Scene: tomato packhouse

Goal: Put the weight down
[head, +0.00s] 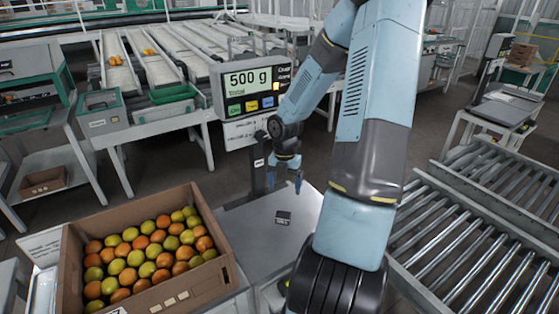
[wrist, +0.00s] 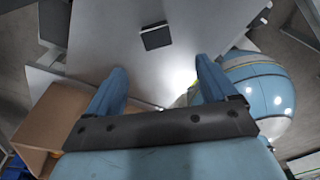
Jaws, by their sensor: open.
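The weight (head: 283,218) is a small dark block with a pale mark on its side. It stands on the flat grey plate (head: 258,238) of the scale. In the wrist view the weight (wrist: 156,37) shows as a dark square on the plate, beyond my fingertips. My gripper (head: 285,186) is open and empty above the plate, apart from the weight; its two blue fingers also show spread in the wrist view (wrist: 161,68). The scale's display (head: 250,82) reads 500 g.
A cardboard box (head: 185,289) of red, orange and green tomatoes stands left of the plate. A roller conveyor (head: 480,230) lies to the right. Sorting lanes (head: 170,65) stand behind. The plate around the weight is clear.

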